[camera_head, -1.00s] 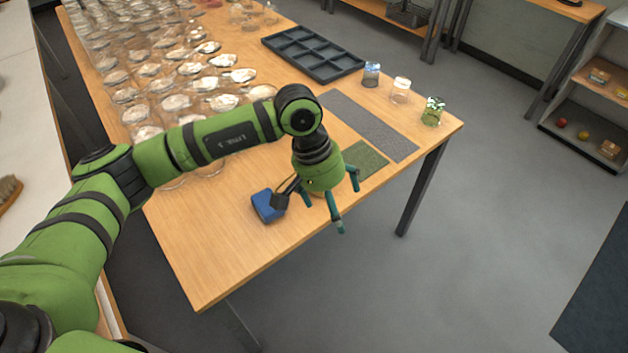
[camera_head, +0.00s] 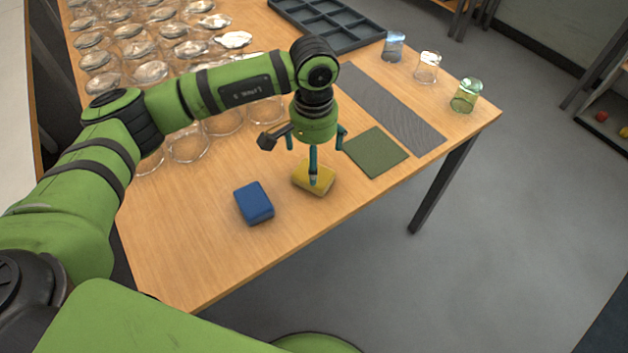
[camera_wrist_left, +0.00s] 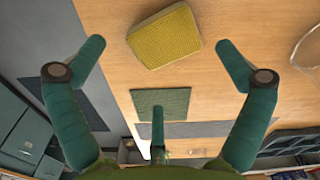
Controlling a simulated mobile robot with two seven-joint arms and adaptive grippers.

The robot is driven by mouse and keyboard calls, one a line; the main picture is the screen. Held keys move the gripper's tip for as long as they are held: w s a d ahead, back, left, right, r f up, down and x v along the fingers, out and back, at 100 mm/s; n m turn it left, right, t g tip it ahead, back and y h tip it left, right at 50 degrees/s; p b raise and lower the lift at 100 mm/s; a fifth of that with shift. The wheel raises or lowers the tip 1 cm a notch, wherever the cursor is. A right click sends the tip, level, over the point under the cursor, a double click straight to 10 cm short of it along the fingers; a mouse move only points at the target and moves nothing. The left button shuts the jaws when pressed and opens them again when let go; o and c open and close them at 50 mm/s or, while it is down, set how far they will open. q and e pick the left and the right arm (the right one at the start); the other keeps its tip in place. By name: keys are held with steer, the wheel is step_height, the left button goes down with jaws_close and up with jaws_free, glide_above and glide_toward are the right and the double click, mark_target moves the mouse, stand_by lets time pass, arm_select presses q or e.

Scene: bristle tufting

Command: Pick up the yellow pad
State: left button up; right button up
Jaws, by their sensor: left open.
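The yellow pad (camera_head: 326,184) lies flat on the wooden table near its front edge. It also shows in the left wrist view (camera_wrist_left: 165,38), whole and with nothing on it. My left gripper (camera_head: 315,160) points down over the pad in the head view, and one finger covers part of it. In the wrist view my left gripper (camera_wrist_left: 159,62) has its teal fingers spread wide and empty, with the pad lying between and beyond two fingertips. I cannot tell the exact height above the pad. My right gripper is not in view.
A blue pad (camera_head: 254,203) lies left of the yellow one. A green mat (camera_head: 376,152) and a grey strip (camera_head: 392,108) lie to the right. Small glasses (camera_head: 427,67) stand near the right edge. Many clear glasses (camera_head: 187,145) fill the left side. A dark tray (camera_head: 340,40) lies behind.

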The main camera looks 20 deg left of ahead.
mark_target(300, 177)
arm_select(q)
step_height(300, 177, down, 4)
steer(key=shift+w+a+p, duration=0.15)
steer(key=shift+p, duration=1)
step_height(300, 177, down, 2)
steer(key=shift+w+f, duration=0.15)
steer(key=shift+f, duration=0.25)
steer(key=c, duration=1.1)
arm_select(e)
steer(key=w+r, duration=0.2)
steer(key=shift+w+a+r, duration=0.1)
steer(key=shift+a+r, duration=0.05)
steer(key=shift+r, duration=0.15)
